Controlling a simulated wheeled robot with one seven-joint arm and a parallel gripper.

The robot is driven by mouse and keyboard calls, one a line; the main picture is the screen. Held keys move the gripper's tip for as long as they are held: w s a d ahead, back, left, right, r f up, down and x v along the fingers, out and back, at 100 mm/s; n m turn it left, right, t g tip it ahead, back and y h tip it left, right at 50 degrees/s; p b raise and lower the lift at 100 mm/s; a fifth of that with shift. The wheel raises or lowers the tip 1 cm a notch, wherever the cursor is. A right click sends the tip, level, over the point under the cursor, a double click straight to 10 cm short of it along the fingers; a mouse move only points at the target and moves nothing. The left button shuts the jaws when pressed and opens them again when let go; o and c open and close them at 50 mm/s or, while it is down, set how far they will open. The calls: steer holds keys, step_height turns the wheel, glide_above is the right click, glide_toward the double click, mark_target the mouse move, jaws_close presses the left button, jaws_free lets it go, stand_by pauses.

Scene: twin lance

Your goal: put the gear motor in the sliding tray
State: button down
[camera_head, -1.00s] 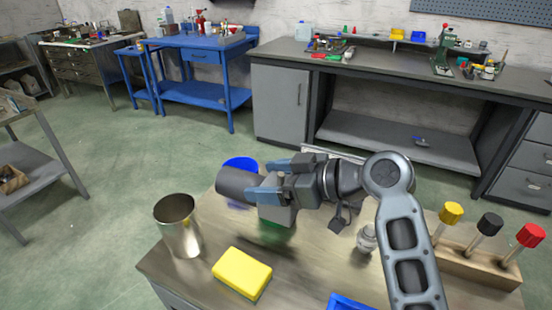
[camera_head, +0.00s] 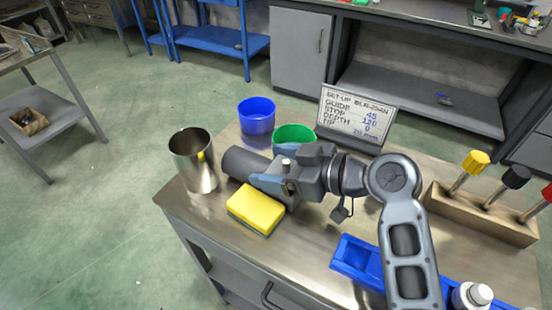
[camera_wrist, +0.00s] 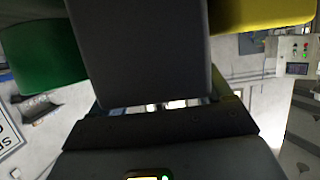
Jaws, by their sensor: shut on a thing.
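My gripper (camera_head: 272,180) is shut on a dark grey cylindrical thing, which I take to be the gear motor (camera_head: 243,163). The motor lies roughly level and points left, between the metal cup and the green cup in the head view. In the wrist view the dark motor (camera_wrist: 140,50) fills the top middle, and its far end is cut off. A long blue tray (camera_head: 352,258) lies at the table's near right, partly hidden by my arm. I cannot tell whether it is the sliding tray; no other clear tray shows.
A steel cup (camera_head: 192,165) and yellow sponge (camera_head: 255,208) stand close to the gripper. Blue (camera_head: 256,116) and green (camera_head: 293,135) cups and a sign (camera_head: 355,118) stand behind. A wooden rack (camera_head: 480,215) with coloured knobs and a white-capped bottle (camera_head: 472,295) are right.

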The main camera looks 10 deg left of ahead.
steer(key=shift+r, duration=0.15)
jaws_free()
steer(key=shift+f, duration=0.2)
